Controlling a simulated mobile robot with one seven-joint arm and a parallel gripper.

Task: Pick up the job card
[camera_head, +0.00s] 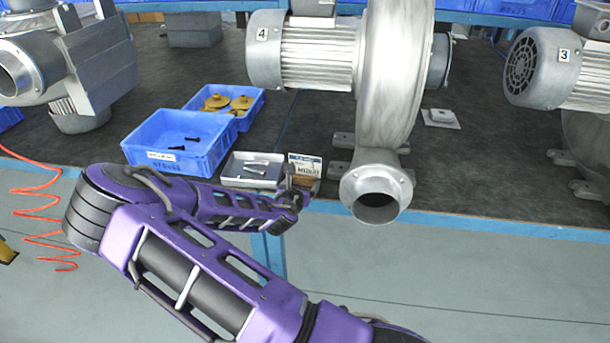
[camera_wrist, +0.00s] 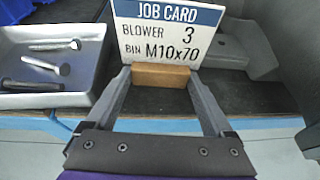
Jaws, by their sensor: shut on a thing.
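The job card (camera_wrist: 168,32) stands upright in the wrist view, white with a blue header and the words "JOB CARD", "BLOWER 3", "BIN M10x70". Its tan wooden base block (camera_wrist: 160,75) is between my two fingers. My gripper (camera_wrist: 160,82) is shut on this block. In the head view the card (camera_head: 305,162) shows at the front edge of the bench, with my gripper (camera_head: 291,192) right at it and partly covering it. I cannot tell whether the block still touches the bench.
A grey tray (camera_head: 252,183) with bolts is just left of the card. Blue bins (camera_head: 165,160) stand further left. Blower 4 (camera_head: 385,100) stands close on the right, its outlet (camera_head: 376,195) near the bench edge. Blower 3 (camera_head: 560,70) is far right.

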